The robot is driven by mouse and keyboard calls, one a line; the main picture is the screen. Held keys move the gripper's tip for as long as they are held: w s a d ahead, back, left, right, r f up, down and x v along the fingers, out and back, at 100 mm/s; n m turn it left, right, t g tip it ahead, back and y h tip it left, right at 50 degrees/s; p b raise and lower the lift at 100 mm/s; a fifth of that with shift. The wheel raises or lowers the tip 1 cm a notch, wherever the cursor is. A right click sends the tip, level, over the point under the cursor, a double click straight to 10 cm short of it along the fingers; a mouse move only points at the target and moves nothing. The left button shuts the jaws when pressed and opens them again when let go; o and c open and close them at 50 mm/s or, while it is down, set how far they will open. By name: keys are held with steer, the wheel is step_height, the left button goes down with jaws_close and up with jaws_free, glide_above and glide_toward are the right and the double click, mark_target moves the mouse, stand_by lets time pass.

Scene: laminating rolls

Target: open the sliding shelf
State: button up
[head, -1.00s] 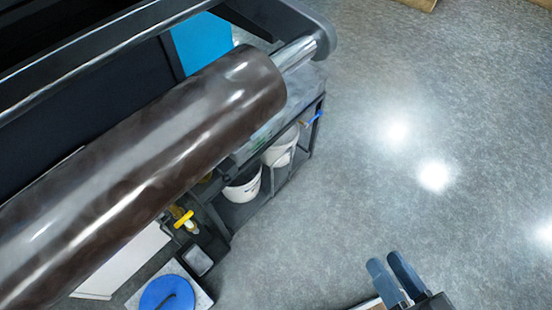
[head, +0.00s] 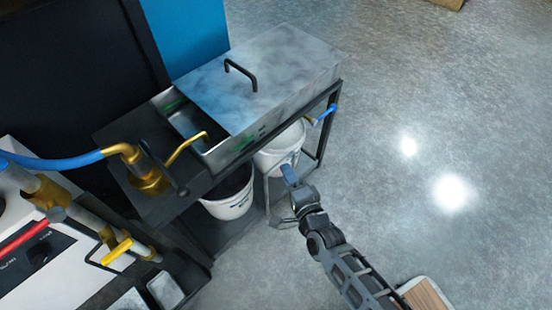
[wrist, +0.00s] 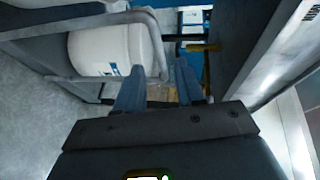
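The sliding shelf (head: 270,215) appears to be the low shelf under the grey metal sink cart, with a white bucket (head: 279,150) standing on it. A bent grey tube handle (wrist: 156,40) shows in the wrist view beside the white bucket (wrist: 112,50). My gripper (head: 287,172) reaches to the front of the cart at shelf height. In the wrist view my gripper (wrist: 159,75) is open, its two blue fingers apart. The handle's tube lies between the fingertips in the picture. I cannot tell whether they touch it.
A second bucket (head: 229,196) sits further left under the cart. A metal lid with a black handle (head: 240,72) covers part of the sink. A brass tap with a blue hose (head: 150,175) stands on the left. The floor (head: 440,140) right of the cart is clear.

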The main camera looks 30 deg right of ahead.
steer(key=w+f+b, duration=0.1)
steer(key=w, duration=0.6)
steer(key=shift+w+d+f+b, duration=0.2)
steer(key=shift+w+d+b, duration=0.1)
steer(key=shift+b, duration=0.05)
jaws_close()
stand_by(0.3)
